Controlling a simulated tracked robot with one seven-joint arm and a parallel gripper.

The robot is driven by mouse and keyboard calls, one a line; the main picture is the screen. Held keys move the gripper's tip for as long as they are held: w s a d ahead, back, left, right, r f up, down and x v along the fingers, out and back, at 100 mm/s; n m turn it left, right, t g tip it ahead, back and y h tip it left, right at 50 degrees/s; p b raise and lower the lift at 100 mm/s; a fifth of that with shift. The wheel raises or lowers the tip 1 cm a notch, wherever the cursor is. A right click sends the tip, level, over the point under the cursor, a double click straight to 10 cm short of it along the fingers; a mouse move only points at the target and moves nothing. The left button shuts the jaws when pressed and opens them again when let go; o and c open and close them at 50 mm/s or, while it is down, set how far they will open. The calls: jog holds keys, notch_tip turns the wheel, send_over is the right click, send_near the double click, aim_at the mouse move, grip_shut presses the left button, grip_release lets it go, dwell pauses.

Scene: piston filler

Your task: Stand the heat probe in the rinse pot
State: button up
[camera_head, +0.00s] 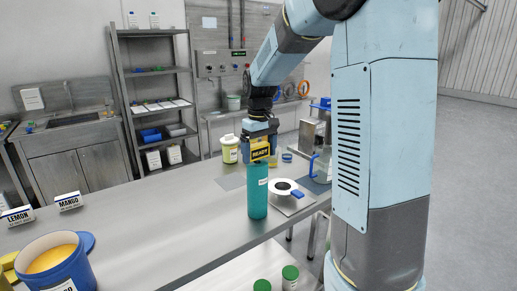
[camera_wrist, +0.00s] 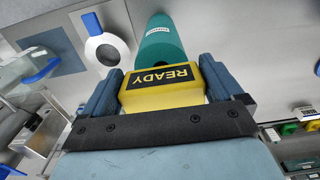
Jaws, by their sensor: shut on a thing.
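My gripper (camera_head: 259,143) is shut on the yellow body of the heat probe (camera_head: 261,151), marked READY; the wrist view shows this body (camera_wrist: 160,88) between the two blue-grey fingers. A tall teal cylinder with a white label, apparently the rinse pot (camera_head: 257,198), stands upright on the steel table directly below the probe body. In the wrist view the teal pot (camera_wrist: 158,42) shows just beyond the yellow body. The pot's mouth and any stem of the probe are hidden, so I cannot tell whether the probe is inside the pot or just above it.
A white ring-shaped piece with a blue tab (camera_head: 283,187) lies right of the pot. A blue-handled jug (camera_head: 321,167) and a yellow-green tub (camera_head: 230,149) stand farther back.

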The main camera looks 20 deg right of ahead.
jog(key=shift+f, duration=0.4)
jog(key=o, duration=0.7)
jog(key=shift+r, duration=0.1)
notch_tip(320, 180, up, 14)
jog(key=shift+f, duration=0.25)
dwell(0.6)
